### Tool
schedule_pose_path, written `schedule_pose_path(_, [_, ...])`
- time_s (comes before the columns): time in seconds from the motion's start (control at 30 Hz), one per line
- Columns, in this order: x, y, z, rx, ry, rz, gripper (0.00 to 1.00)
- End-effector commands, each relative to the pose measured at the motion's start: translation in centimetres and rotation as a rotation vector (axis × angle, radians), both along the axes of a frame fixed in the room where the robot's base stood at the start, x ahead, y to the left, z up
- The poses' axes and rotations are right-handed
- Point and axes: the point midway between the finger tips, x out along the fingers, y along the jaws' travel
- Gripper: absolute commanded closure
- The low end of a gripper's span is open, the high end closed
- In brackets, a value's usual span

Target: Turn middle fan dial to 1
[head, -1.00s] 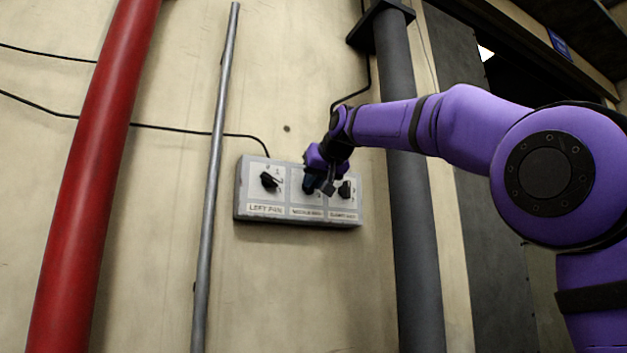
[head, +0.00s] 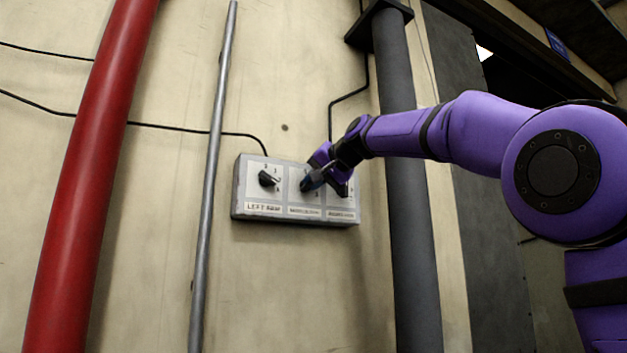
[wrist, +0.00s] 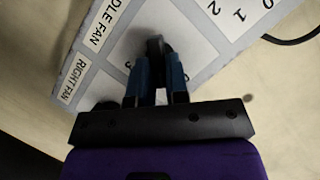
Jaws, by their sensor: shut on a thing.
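The grey control box (head: 240,190) is on the wall with three dial panels. The middle fan dial (wrist: 155,46) is a black knob in the wrist view, between the blue fingertips of my gripper (wrist: 158,68). My gripper (head: 308,183) is shut on this dial and comes at it from the right. The middle dial's pointer direction and most of its numbers are hidden by my fingers. The left fan dial (head: 268,179) is black and clear of my gripper. The right fan dial is largely hidden behind my gripper in the head view.
A thin grey pipe (head: 212,170) runs up the wall left of the box, with a thick red pipe (head: 90,170) further left. A thick dark grey pipe (head: 410,240) stands to the right, behind my arm. Black cables (head: 345,98) run along the wall.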

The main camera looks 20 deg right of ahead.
Motion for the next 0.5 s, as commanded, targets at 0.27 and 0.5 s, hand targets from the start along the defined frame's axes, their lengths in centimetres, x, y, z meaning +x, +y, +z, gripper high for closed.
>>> schedule_pose_path(0.27, [0.02,-0.04,-0.09,0.016,0.005,0.0,1.0])
schedule_pose_path(0.5, [0.02,-0.04,-0.11,0.015,0.004,0.0,0.81])
